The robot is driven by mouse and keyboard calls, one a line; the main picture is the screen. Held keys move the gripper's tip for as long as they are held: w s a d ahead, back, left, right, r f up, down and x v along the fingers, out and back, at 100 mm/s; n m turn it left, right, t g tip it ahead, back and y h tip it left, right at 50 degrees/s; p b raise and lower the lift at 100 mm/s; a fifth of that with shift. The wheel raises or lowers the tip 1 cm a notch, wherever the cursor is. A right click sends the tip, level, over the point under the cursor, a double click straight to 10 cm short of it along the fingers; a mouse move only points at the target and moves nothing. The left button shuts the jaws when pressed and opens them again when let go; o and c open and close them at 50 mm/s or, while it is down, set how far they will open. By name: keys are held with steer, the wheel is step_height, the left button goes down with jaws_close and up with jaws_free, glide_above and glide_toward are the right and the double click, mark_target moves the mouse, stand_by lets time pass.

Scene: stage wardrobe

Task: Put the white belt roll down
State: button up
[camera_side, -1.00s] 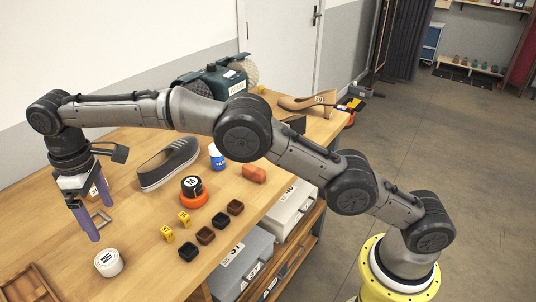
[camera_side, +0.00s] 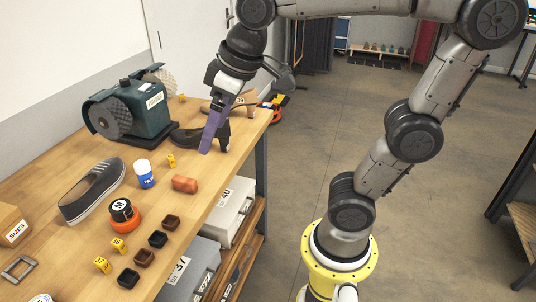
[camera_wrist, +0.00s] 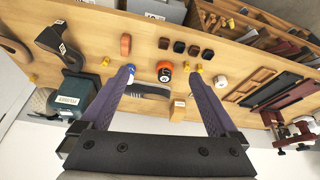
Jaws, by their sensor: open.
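The white belt roll (camera_side: 42,298) stands on the wooden table, cut off by the bottom edge of the side view. In the wrist view the white roll (camera_wrist: 220,82) shows whole, resting on the table near the yellow number tags, with nothing holding it. My gripper (camera_side: 212,150) is far from it, over the table's far end by a dark heeled shoe (camera_side: 187,138). Its purple fingers are spread apart and empty in the wrist view (camera_wrist: 162,72). A black roll marked M (camera_side: 121,208) sits on an orange roll (camera_side: 127,222).
A green grinding machine (camera_side: 150,122) stands at the back. A grey sneaker (camera_side: 92,190), blue-and-white bottle (camera_side: 145,176), orange-brown block (camera_side: 185,184), several small dark cups (camera_side: 158,239) and a SIZES box (camera_side: 14,232) are on the table. Wooden trays (camera_wrist: 250,85) lie beyond the white roll.

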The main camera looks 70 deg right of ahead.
steer(key=s+d+f+m+t, duration=0.1)
steer(key=s+d+f, duration=0.2)
steer(key=s+f, duration=0.3)
steer(key=shift+s+f+m+h, duration=0.2)
steer(key=shift+s+m+h, duration=0.15)
steer(key=shift+s, duration=1.55)
